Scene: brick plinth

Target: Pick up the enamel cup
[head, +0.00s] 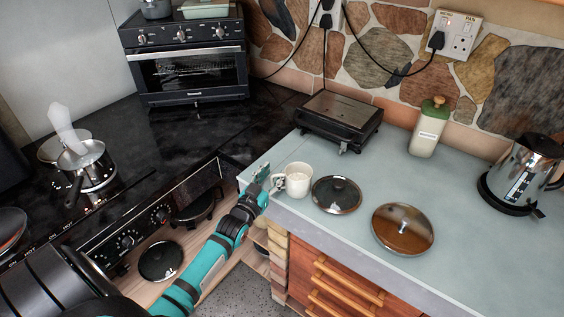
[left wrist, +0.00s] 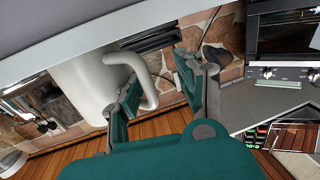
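The white enamel cup (head: 298,180) stands upright on the pale counter near its front left corner, handle toward the left. In the left wrist view the cup (left wrist: 82,85) fills the left part, its curved handle (left wrist: 151,92) reaching between my fingers. My left gripper (head: 265,179) is at the handle side of the cup. In the left wrist view the gripper (left wrist: 158,75) has its fingers apart, one near the cup wall at the handle loop, the other beyond the handle. Whether a finger touches the cup cannot be told. My right gripper is not in view.
A dark lid (head: 336,195) lies close right of the cup, with a brown glass lid (head: 402,229) farther right. A black grill (head: 339,120) stands behind. A green-topped bottle (head: 428,127) and a kettle (head: 522,174) stand farther right. The stove with a saucepan (head: 87,163) is left.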

